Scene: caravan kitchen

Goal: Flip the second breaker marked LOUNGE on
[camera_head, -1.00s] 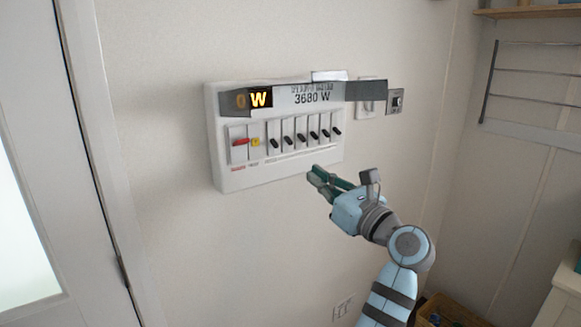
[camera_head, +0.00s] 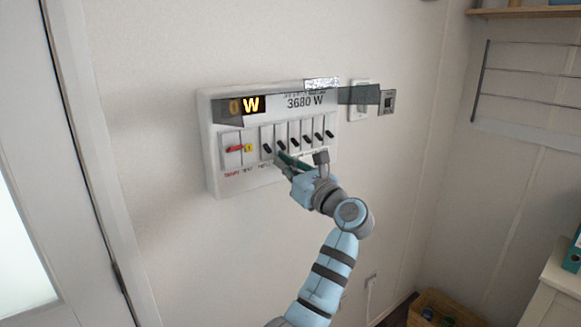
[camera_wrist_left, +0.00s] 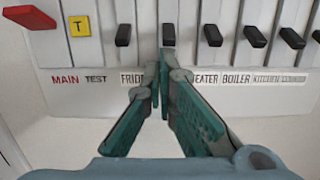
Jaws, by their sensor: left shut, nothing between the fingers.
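The white breaker panel (camera_head: 215,180) is on the wall, with a red main lever (camera_head: 234,149), a yellow test button (camera_head: 248,148) and a row of black levers. The second black lever (camera_wrist_left: 168,34) is in line with its neighbours in the left wrist view. The label under it is hidden by my fingers, between a partly covered FRIDGE label (camera_wrist_left: 131,78) and a HEATER label (camera_wrist_left: 206,78). My left gripper (camera_head: 281,157) is shut and empty. Its fingertips (camera_wrist_left: 165,62) are just below the second lever; I cannot tell whether they touch it.
The display (camera_head: 251,104) on the panel reads 0 W, beside 3680 W. The first black lever (camera_wrist_left: 123,35) and the third (camera_wrist_left: 212,35) flank the fingertips closely. A wall switch (camera_head: 387,102) is right of the panel. A door frame (camera_head: 90,150) stands at left.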

